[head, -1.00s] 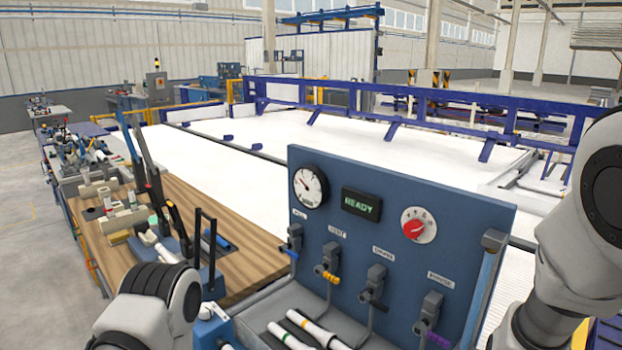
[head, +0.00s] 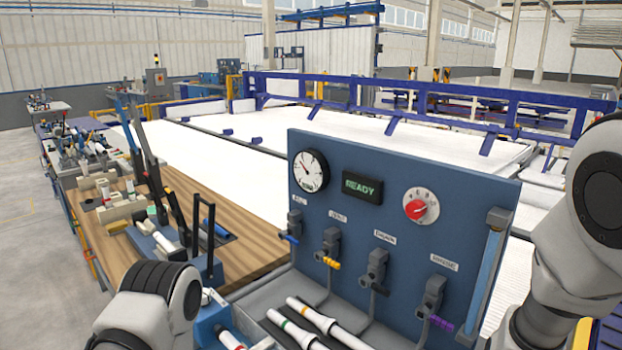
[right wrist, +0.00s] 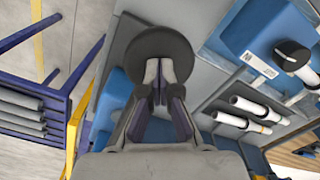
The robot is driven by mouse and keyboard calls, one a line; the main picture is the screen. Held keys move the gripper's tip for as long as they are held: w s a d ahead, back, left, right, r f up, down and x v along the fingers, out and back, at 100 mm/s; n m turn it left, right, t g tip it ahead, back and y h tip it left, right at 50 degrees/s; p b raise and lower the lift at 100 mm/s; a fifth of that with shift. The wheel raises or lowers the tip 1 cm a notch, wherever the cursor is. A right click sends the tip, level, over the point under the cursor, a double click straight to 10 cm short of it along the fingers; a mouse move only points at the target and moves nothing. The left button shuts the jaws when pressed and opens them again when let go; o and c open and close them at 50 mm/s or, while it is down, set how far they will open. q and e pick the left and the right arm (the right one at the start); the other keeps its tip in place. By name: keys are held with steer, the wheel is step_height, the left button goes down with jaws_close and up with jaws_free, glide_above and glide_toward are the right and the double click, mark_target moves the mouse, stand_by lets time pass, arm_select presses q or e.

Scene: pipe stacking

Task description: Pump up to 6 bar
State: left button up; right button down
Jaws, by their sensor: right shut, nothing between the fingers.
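A blue test panel (head: 345,230) stands in front of me in the head view. It carries a round white gauge (head: 309,171) with needle pointing up-left, its scale too small to read. Beside it are a green READY display (head: 362,187) and a red knob (head: 416,209). A row of valves runs below, including one with a yellow handle (head: 331,250) and one with a purple handle (head: 432,303). In the right wrist view my right gripper (right wrist: 159,84) is shut and empty, its tips in front of a dark round disc (right wrist: 150,48); contact is unclear. My left gripper is out of view.
White pipes with coloured bands (head: 300,330) lie below the panel. A wooden bench (head: 255,255) with tools and a black upright frame (head: 211,225) is left. The right wrist view shows a blue unit (right wrist: 252,38) and a purple rack (right wrist: 45,97) with grey bars.

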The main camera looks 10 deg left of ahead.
step_height(320, 180, down, 4)
steer(key=b, duration=0.2)
steer(key=shift+w+d+f+b, duration=0.1)
steer(key=shift+f+b, duration=0.1)
steer(key=shift+b, duration=0.2)
steer(key=r+p, duration=0.2)
steer(key=r, duration=0.1)
steer(key=r+p, duration=0.3)
steer(key=r, duration=0.1)
steer(key=r+p, duration=0.3)
steer(key=shift+s+a+r, duration=0.25)
steer(key=shift+s+r, duration=0.05)
steer(key=shift+r, duration=0.1)
steer(key=shift+f, duration=0.1)
steer(key=f+b, duration=0.2)
steer(key=f, duration=0.1)
steer(key=f+b, duration=0.3)
steer(key=f, duration=0.1)
steer(key=f+b, duration=0.2)
steer(key=f, duration=0.1)
steer(key=shift+w+d+f+b, duration=0.15)
steer(key=shift+w+d+b, duration=0.1)
steer(key=shift+b, duration=0.15)
steer(key=r+p, duration=0.2)
steer(key=r, duration=0.1)
steer(key=r+p, duration=0.3)
steer(key=r, duration=0.1)
steer(key=r+p, duration=0.3)
steer(key=shift+s+a+r, duration=0.25)
steer(key=shift+s, duration=0.1)
